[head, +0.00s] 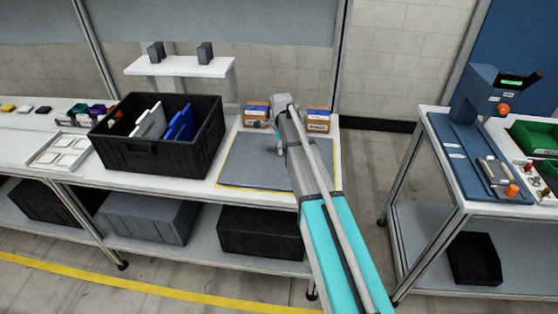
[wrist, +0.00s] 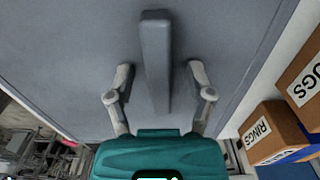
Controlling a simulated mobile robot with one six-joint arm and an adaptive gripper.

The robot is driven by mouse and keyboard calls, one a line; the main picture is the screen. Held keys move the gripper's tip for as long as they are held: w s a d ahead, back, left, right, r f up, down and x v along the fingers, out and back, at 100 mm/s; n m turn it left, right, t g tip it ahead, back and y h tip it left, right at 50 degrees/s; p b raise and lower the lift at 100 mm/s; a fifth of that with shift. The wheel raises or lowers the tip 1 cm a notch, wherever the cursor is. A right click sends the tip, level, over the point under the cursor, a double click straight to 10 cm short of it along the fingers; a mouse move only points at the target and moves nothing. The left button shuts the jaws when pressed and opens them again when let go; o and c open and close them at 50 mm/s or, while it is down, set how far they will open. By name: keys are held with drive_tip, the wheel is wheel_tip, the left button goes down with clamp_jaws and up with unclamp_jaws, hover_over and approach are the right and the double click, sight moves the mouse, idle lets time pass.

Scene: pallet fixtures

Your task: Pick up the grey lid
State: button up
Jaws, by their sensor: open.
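The grey lid appears to be the broad flat grey panel (head: 250,165) on the bench, inside a yellow outline, with its right part hidden behind my arm. In the wrist view the grey panel (wrist: 70,50) fills most of the picture, and a raised grey bar (wrist: 155,45), like a handle, stands out from it. My gripper (wrist: 160,72) is open, with one finger on each side of the bar and a visible gap at both sides. In the head view my gripper (head: 280,150) is mostly hidden by my arm.
A black crate (head: 140,158) holding a white and a blue panel stands left of the grey panel. A second bench (head: 440,122) with a blue fixture is at right, across a floor gap.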

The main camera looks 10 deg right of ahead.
sight(282, 160)
clamp_jaws()
drive_tip(key=shift+r, duration=0.15)
idle(0.4)
wheel_tip(282, 160, up, 3)
drive_tip(key=p, duration=0.3)
drive_tip(key=shift+f, duration=0.2)
drive_tip(key=s+a+r+p, duration=0.2)
drive_tip(key=s+r+p, duration=0.8)
drive_tip(key=s, duration=0.3)
drive_tip(key=shift+s+a, duration=0.25)
drive_tip(key=shift+s, duration=0.1)
drive_tip(key=shift+s, duration=0.2)
